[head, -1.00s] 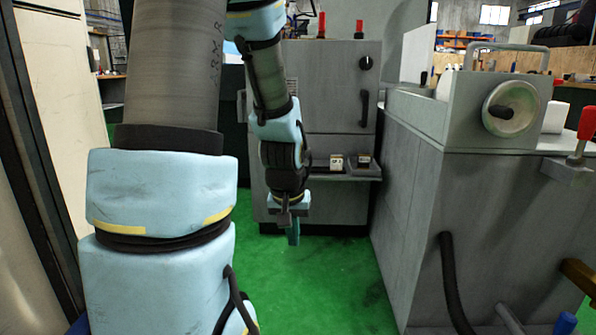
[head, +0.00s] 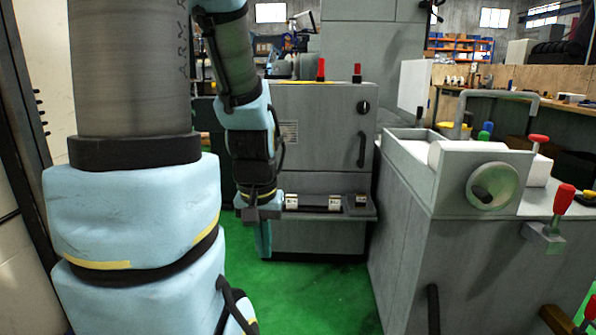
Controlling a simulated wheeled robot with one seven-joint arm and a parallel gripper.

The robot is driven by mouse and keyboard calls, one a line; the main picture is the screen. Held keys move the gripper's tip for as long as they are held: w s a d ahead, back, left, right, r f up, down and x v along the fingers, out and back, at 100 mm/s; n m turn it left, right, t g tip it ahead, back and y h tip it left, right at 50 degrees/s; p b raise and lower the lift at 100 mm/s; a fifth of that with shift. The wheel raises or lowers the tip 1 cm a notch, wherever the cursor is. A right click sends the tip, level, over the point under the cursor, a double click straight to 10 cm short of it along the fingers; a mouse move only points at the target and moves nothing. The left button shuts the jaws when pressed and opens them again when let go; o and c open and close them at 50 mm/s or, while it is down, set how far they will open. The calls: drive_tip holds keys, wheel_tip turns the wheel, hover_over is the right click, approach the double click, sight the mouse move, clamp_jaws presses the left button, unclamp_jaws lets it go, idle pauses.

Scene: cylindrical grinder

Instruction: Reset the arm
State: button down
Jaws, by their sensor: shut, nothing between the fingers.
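My arm runs down the left side of the head view, with its light blue joint covers and grey links. My gripper (head: 264,240) hangs at the arm's end, pointing down, left of the middle of the view. Its fingers are together and hold nothing. It is in front of the left end of the grey cabinet's small shelf (head: 325,207), with the green floor below it. I cannot tell whether it touches the cabinet.
The grey cabinet (head: 325,130) stands ahead, with small blocks on its shelf. The grinder (head: 460,250) with a handwheel (head: 493,188) and a red-topped lever (head: 562,200) fills the right. Green floor (head: 320,295) lies open between them.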

wheel_tip(320, 180, up, 20)
drive_tip(key=p, duration=1.7)
drive_tip(key=shift+p, duration=0.4)
drive_tip(key=shift+r, duration=0.1)
